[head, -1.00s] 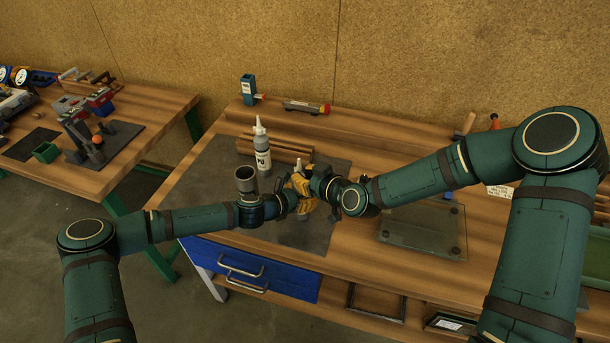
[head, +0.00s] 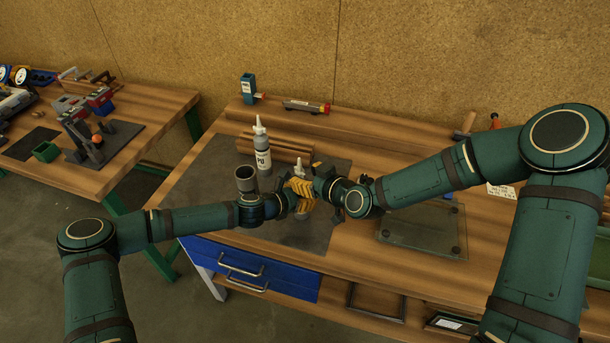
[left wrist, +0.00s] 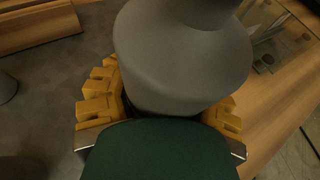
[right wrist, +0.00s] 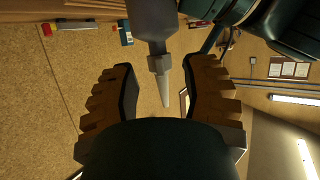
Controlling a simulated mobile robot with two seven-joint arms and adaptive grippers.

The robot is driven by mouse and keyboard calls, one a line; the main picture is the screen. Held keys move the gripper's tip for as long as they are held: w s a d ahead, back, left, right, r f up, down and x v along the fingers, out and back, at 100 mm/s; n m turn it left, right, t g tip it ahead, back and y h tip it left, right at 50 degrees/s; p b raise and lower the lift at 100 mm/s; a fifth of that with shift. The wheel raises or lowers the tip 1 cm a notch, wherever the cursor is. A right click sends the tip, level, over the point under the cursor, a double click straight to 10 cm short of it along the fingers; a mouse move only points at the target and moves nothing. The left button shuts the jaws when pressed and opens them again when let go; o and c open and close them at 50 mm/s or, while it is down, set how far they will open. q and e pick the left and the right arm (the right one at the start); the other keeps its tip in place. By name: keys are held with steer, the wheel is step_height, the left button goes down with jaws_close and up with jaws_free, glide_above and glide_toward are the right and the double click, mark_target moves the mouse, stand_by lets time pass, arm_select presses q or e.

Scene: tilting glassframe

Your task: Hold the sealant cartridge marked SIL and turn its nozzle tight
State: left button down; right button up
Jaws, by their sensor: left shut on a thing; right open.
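My left gripper (head: 297,203) is shut on a grey cartridge (left wrist: 185,55), which fills the middle of the left wrist view between the yellow fingers. No label shows on it, and my grippers largely hide it in the head view. A pale nozzle tip (head: 299,171) shows above the fingers there. My right gripper (head: 308,187) is open beside it. In the right wrist view, the tapered nozzle (right wrist: 164,88) and its collar lie between the two spread fingers, with a gap on both sides. A bottle marked PU (head: 262,152) stands upright behind.
A grey open-topped pot (head: 246,179) is close behind my left wrist. Wooden strips (head: 290,148) lie behind the grippers on the dark mat (head: 205,165). A glass plate (head: 420,232) lies to the right. A blue holder (head: 248,88) stands at the back.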

steer(key=v, duration=1.1)
steer(key=shift+a, duration=0.1)
